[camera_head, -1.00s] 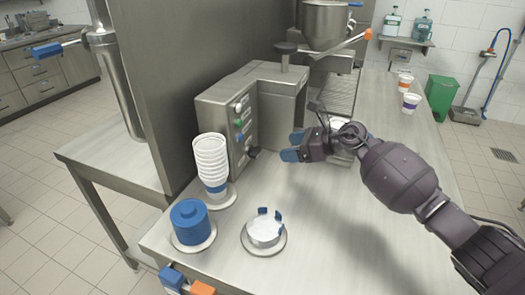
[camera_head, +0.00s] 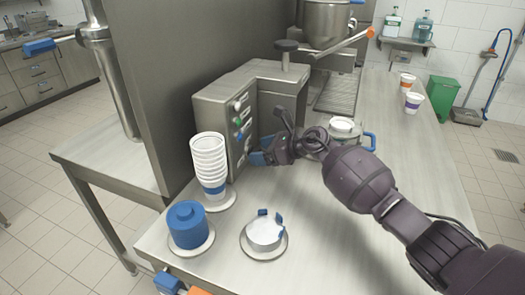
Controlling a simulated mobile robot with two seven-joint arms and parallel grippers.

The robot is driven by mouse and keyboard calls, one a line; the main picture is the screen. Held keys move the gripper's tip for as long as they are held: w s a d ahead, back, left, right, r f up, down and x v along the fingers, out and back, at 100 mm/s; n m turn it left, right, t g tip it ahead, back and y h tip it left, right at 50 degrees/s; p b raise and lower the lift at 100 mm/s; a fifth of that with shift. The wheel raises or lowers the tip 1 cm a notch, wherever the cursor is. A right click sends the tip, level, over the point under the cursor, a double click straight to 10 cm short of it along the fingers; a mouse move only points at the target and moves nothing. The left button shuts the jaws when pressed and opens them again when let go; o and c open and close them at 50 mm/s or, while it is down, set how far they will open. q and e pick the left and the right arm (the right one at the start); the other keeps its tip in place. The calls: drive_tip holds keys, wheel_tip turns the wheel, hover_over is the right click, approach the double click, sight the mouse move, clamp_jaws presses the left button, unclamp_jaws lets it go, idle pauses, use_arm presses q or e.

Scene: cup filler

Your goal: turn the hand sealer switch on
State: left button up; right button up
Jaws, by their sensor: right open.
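The steel hand sealer (camera_head: 272,78) stands against the grey partition, with a control panel on its front. The panel carries a column of small controls (camera_head: 238,122) in white, green, blue and dark colours; which is the switch, and its setting, I cannot tell. My right gripper (camera_head: 260,156) is open, with its blue fingertips close to the lower right part of the panel. I cannot tell whether they touch it. The gripper hides the panel's lower corner, where a dark knob showed earlier.
A stack of white cups (camera_head: 208,158) stands left of the panel. A blue cylinder (camera_head: 188,224) and a round holder with blue tabs (camera_head: 264,232) sit at the front. A blue-handled round fixture (camera_head: 341,126) stands behind my right arm. Two cups (camera_head: 413,102) stand farther back.

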drive_tip(key=c, duration=0.9)
drive_tip(key=shift+w+f+m+g, duration=0.1)
drive_tip(key=shift+f+m+g, duration=0.05)
drive_tip(key=shift+m+g, duration=0.2)
drive_tip(key=shift+c, duration=0.2)
drive_tip(key=shift+w+d+f+m+g+y+b, duration=0.1)
drive_tip(key=shift+m+g+y+b, duration=0.35)
drive_tip(key=shift+m, duration=0.6)
drive_tip(key=o, duration=0.9)
drive_tip(key=shift+r, duration=0.2)
drive_tip(key=shift+o, duration=0.2)
